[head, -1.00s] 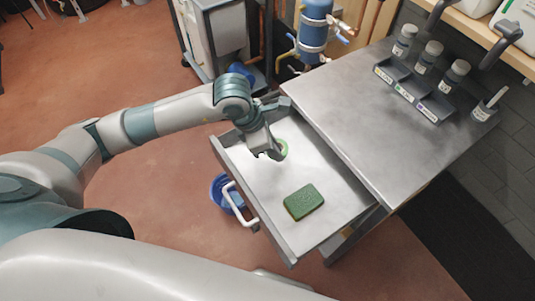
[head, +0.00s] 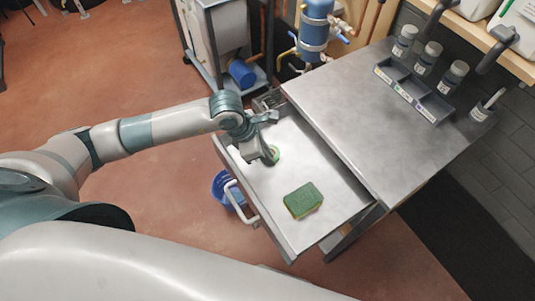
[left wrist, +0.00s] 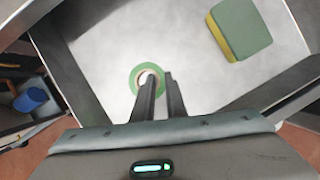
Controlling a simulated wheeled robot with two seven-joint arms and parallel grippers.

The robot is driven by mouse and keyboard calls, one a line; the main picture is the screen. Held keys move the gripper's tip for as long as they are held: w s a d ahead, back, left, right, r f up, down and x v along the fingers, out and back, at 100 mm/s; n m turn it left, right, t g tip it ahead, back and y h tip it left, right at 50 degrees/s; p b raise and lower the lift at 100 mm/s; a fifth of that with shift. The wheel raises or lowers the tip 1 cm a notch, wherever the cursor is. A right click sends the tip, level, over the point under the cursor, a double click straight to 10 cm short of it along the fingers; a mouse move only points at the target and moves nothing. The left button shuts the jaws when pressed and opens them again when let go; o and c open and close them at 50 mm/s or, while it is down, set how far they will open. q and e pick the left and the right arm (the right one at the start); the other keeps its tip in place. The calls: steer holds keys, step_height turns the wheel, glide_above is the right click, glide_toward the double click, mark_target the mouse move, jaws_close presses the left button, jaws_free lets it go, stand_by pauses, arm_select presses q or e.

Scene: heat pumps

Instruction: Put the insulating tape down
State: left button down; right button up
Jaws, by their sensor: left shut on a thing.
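The insulating tape, a green ring (head: 275,153), is at the open drawer of the metal workbench. It also shows in the left wrist view (left wrist: 136,89). My left gripper (head: 271,157) points down over the drawer and is shut on the ring's wall. In the left wrist view, one finger of the gripper (left wrist: 160,77) is over the ring's hole and the other is just outside its right side. I cannot tell whether the tape touches the drawer floor. The gripper hides part of the ring. My right gripper is not in view.
A green and yellow sponge (head: 303,200) lies in the drawer (head: 325,184), nearer its front right part. The drawer floor between is bare. The bench top (head: 365,105) holds a rack of bottles (head: 415,90) at the back. A blue bucket (head: 222,188) is below the drawer handle.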

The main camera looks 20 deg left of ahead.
arm_select(q)
steer(key=shift+f, duration=0.35)
steer(key=c, duration=1.8)
jaws_free()
steer(key=shift+o, duration=0.2)
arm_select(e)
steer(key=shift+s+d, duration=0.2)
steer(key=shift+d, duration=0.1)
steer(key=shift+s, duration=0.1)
